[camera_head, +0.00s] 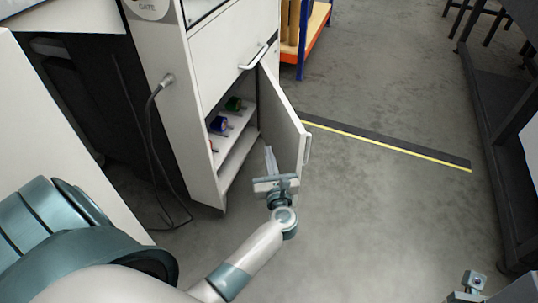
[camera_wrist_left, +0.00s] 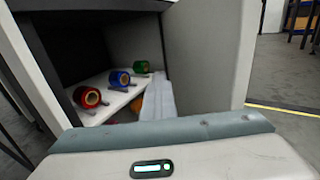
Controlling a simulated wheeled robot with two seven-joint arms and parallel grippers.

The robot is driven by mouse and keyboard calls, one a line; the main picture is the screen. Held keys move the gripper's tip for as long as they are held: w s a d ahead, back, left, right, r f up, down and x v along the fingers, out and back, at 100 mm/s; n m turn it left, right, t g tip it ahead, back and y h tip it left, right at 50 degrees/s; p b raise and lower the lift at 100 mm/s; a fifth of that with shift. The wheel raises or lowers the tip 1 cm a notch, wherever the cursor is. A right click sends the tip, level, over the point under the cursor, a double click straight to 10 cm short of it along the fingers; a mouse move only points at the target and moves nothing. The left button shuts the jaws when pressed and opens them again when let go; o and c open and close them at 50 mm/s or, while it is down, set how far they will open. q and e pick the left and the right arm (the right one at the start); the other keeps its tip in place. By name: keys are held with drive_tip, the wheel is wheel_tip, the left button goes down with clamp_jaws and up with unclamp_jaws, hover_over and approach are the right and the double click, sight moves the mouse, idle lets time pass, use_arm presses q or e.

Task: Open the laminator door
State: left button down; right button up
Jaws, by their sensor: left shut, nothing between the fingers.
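The laminator is a tall white cabinet (camera_head: 180,90). Its lower door (camera_head: 287,115) stands swung outward from the right side of the opening, with a bar handle (camera_head: 307,150) on its outer face. The door's inner face also shows at the right in the left wrist view (camera_wrist_left: 212,50). My left gripper (camera_head: 269,152) is shut and empty, on the inner side of the door, in front of the opening. Its closed fingers show in the left wrist view (camera_wrist_left: 158,98); I cannot tell whether they touch the door. Part of my right gripper (camera_head: 472,284) shows at the bottom right; its fingers are unclear.
Green (camera_wrist_left: 141,67), blue (camera_wrist_left: 119,78) and red (camera_wrist_left: 88,96) rolls sit on the shelf inside. An upper panel with a handle (camera_head: 254,57) is above. A cable (camera_head: 152,130) hangs at left. A dark table frame (camera_head: 490,120) stands right; floor between is clear.

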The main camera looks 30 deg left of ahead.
use_arm(q)
drive_tip(key=c, duration=2.1)
unclamp_jaws()
drive_tip(key=shift+s+d, duration=0.1)
drive_tip(key=p+v, duration=0.1)
drive_tip(key=v, duration=1.6)
drive_tip(key=shift+d+p, duration=0.15)
drive_tip(key=shift+p, duration=0.25)
clamp_jaws()
wheel_tip(320, 180, up, 10)
drive_tip(key=w+a+m+t+h, duration=0.1)
drive_tip(key=w+m, duration=0.1)
drive_tip(key=m, duration=1.7)
drive_tip(key=shift+w+a+b, duration=0.3)
drive_tip(key=shift+w+a, duration=0.05)
